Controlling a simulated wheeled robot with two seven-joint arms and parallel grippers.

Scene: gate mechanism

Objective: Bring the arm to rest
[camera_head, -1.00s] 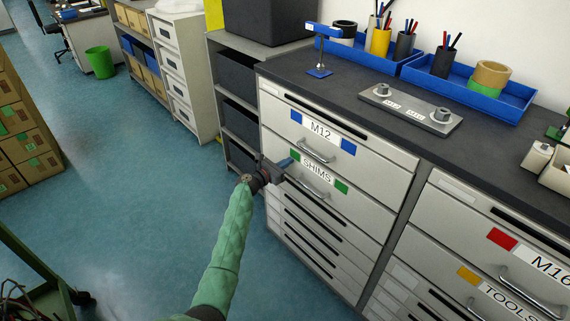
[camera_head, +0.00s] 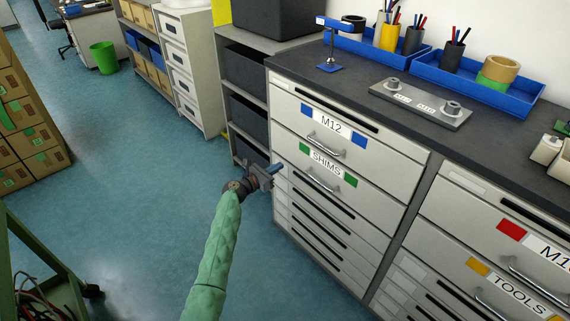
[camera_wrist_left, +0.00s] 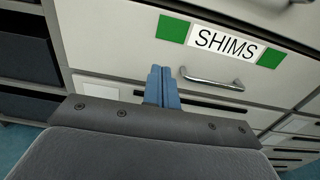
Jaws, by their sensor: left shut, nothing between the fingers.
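My left arm, in a green sleeve, reaches up from the bottom of the head view. Its left gripper (camera_head: 276,169) is shut and empty, with the blue fingers together. It is in front of the left edge of the SHIMS drawer (camera_head: 298,161), apart from the drawer's handle (camera_head: 322,181). In the left wrist view the shut fingers (camera_wrist_left: 162,86) point at the drawer front, left of the metal handle (camera_wrist_left: 212,80). The SHIMS drawer looks closed, and so does the M12 drawer (camera_head: 370,150) above it. My right gripper is not in view.
The dark worktop (camera_head: 360,93) holds a blue stand (camera_head: 330,67), a metal plate with two posts (camera_head: 420,104) and blue trays (camera_head: 475,85). More drawers are at right, including TOOLS (camera_head: 515,292). A green cart (camera_head: 45,285) is lower left. Blue floor (camera_head: 140,190) is open at left.

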